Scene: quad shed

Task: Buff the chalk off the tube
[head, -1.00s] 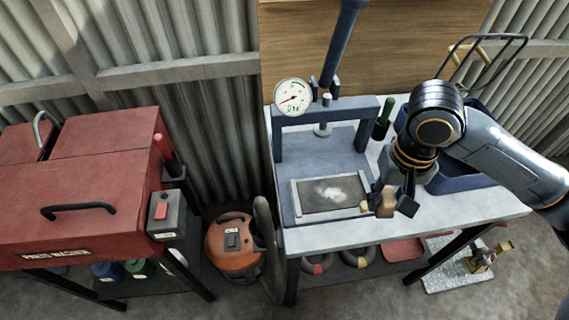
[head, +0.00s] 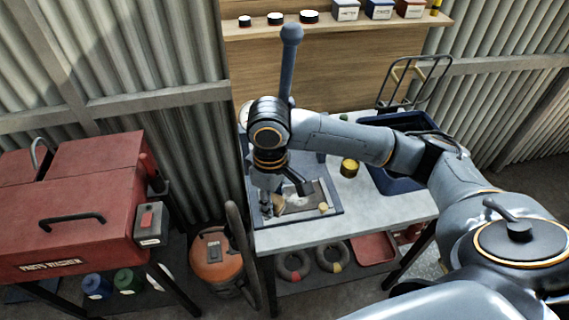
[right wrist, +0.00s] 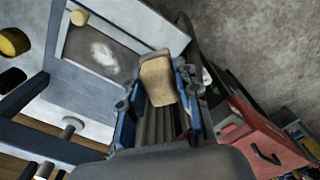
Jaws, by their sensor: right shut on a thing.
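The tube (head: 298,202) shows as a flat dark rubber piece with a whitish chalk patch, lying in a pale frame on the blue press base. It also shows in the right wrist view (right wrist: 110,65), its patch smeared near the middle. My right gripper (head: 271,211) is over the left front part of the frame. In the right wrist view its fingers (right wrist: 158,97) are shut on a tan, cloth-like or block-like pad (right wrist: 157,78). The pad is beside the chalk patch; I cannot tell whether it touches the rubber. My left gripper is not in view.
A small tan knob (head: 323,208) stands at the frame's right front corner. A yellow-topped tin (head: 349,167) and a blue bin (head: 385,178) are on the bench's right. The press handle (head: 290,60) rises behind my arm. A red washer (head: 75,200) and orange vacuum (head: 213,252) stand left.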

